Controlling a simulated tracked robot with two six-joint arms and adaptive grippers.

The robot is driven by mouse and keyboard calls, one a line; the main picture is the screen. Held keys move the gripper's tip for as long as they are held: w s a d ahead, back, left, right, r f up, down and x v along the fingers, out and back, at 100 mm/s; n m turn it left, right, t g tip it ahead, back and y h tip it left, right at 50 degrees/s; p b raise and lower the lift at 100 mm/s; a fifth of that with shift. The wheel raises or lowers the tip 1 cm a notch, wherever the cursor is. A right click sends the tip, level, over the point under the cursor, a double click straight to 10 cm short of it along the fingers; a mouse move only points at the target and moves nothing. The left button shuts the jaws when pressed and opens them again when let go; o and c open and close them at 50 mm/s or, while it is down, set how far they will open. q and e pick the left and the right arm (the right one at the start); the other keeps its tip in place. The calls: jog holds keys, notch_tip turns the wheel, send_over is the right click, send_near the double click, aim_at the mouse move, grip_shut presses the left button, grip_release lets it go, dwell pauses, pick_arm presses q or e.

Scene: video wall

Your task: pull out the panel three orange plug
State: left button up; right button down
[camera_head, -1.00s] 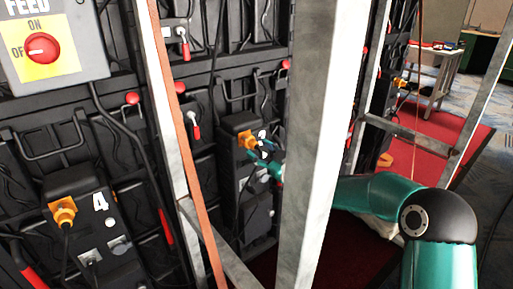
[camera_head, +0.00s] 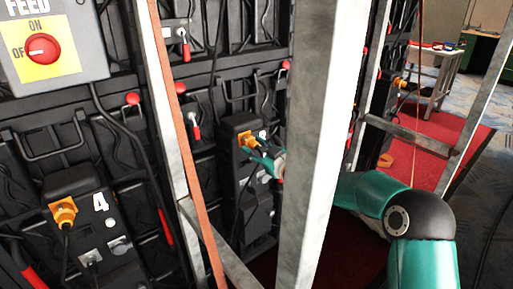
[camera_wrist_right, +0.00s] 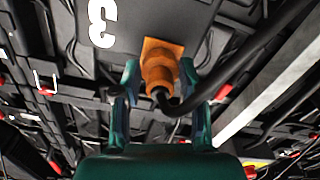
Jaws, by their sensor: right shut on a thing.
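The panel three orange plug (camera_head: 245,139) sits at the upper front of a black panel box (camera_head: 238,125) in the head view. In the right wrist view the plug (camera_wrist_right: 160,68) shows up close, below a white 3 (camera_wrist_right: 102,24) on the dark box, with a black cable bending off to the right. My right gripper (camera_head: 260,156) is at the plug, its teal fingers on either side of it in the right wrist view (camera_wrist_right: 160,80), shut on it. The plug appears against the box face. My left gripper is not in view.
A red mat (camera_head: 440,135) lies to the right.

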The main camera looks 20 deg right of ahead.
jog(key=shift+s+d+f, duration=0.1)
jog(key=shift+s+d, duration=0.1)
jog(key=shift+s, duration=0.05)
jog(key=shift+s+d+b, duration=0.2)
jog(key=shift+s+b, duration=0.15)
jog(key=shift+s, duration=0.2)
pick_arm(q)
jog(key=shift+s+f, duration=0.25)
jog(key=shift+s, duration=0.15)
pick_arm(e)
jog(key=shift+a, duration=0.2)
jog(key=c, duration=1)
grip_release()
jog(key=shift+o, duration=0.2)
jog(key=shift+s+d, duration=0.1)
jog(key=shift+s, duration=0.05)
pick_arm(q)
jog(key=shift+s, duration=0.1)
pick_arm(e)
jog(key=v, duration=1.1)
jog(key=shift+s+d, duration=0.15)
jog(key=shift+s, duration=0.25)
